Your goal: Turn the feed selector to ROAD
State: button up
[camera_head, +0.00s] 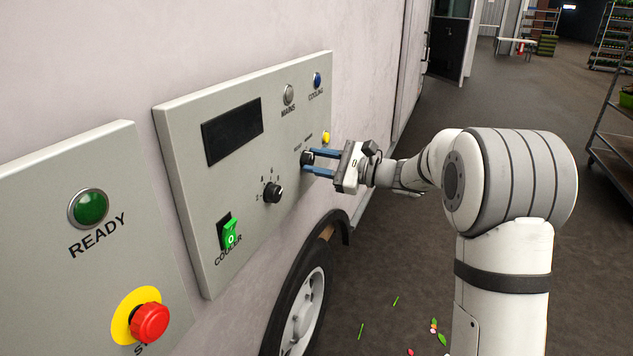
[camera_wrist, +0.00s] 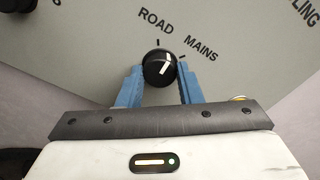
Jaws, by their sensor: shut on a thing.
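The feed selector (camera_wrist: 159,69) is a small black knob with a white pointer line, seen close in the wrist view. ROAD is printed at its upper left and MAINS at its upper right, each with a short tick. The pointer leans up and slightly right, between the two ticks. My gripper (camera_wrist: 159,80) has its blue fingers shut on the knob, one on each side. In the head view my gripper (camera_head: 310,161) reaches the selector (camera_head: 306,158) from the right, at the panel's right edge; the pointer cannot be read there.
The grey panel (camera_head: 185,190) also carries a dark display (camera_head: 232,131), a numbered dial (camera_head: 273,192), a green COOLER switch (camera_head: 230,233), and MAINS (camera_head: 288,94) and COOLING (camera_head: 317,79) lamps. A red stop button (camera_head: 150,321) is at lower left. Floor right of the wheel (camera_head: 302,315) is mostly open.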

jog(key=n+b, duration=0.1)
jog(key=b, duration=0.1)
jog(key=n+b, duration=0.1)
jog(key=b, duration=0.1)
jog(key=n+b, duration=0.2)
jog(key=shift+d+f, duration=0.1)
jog(key=shift+f, duration=0.15)
jog(key=n+b, duration=0.2)
jog(key=b, duration=0.1)
jog(key=shift+r, duration=0.25)
jog(key=shift+r+n+b, duration=0.1)
jog(key=shift+n+b, duration=0.25)
jog(key=shift+n, duration=0.05)
jog(key=o, duration=1)
jog(key=v, duration=0.7)
jog(key=shift+s+d, duration=0.1)
jog(key=shift+d, duration=0.25)
